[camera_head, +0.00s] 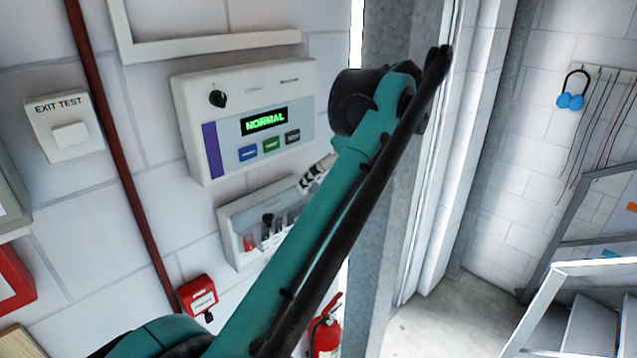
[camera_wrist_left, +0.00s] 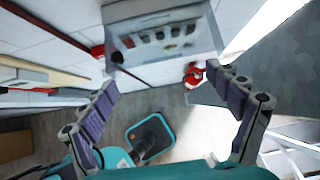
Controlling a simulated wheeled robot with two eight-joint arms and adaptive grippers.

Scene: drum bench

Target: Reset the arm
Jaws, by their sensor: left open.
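My left arm (camera_head: 300,235) rises from the bottom of the head view, bends at a dark joint and folds back toward the wall. Part of my left gripper (camera_head: 316,172) shows behind the arm, in front of the wall near the panel and the holder; the arm hides the rest. In the left wrist view my left gripper (camera_wrist_left: 161,80) has its two fingers spread wide, with nothing between them. My right gripper is in neither view.
A white control panel (camera_head: 190,115) reads NORMAL. Below it is a grey wall holder (camera_head: 231,238) with several items, also in the left wrist view (camera_wrist_left: 200,42). An EXIT TEST box (camera_head: 62,128), red pipe (camera_head: 112,150), extinguisher (camera_head: 326,338), grey post (camera_head: 378,230) and steps (camera_head: 590,325) stand around.

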